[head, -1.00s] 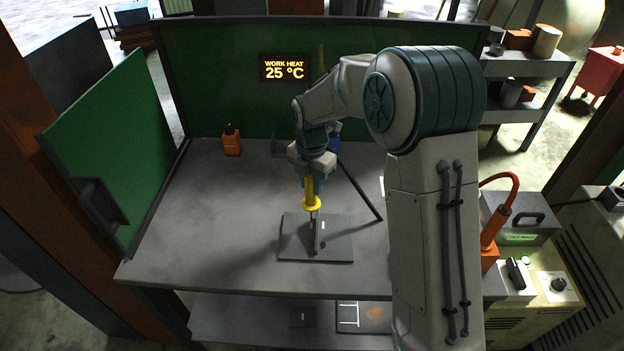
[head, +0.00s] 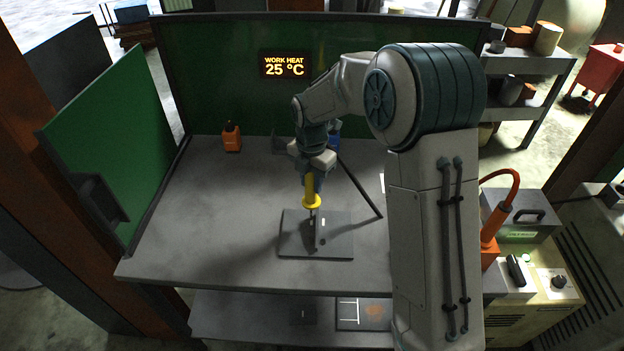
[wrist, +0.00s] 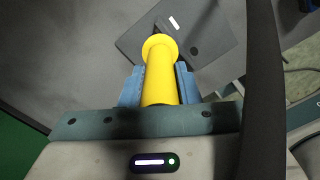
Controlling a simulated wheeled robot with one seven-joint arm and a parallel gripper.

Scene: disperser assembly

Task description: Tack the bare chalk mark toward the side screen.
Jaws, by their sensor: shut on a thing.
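My gripper (head: 312,176) is shut on the yellow handle of a torch (head: 311,190). In the wrist view the yellow torch (wrist: 160,75) sits between the two blue fingers, and its round guard faces the work. The torch points down over a dark flat plate (head: 341,247) on the bench. A thin upright piece (head: 319,234) stands on the plate below the tip. A short white chalk mark (wrist: 173,22) shows on the plate in the wrist view. Whether the tip touches the work I cannot tell. A green side screen (head: 112,150) stands at the left.
The grey bench (head: 210,225) is clear left of the plate. A green back screen (head: 215,80) carries a display reading 25 °C (head: 285,65). A welding machine (head: 530,290) is at the right.

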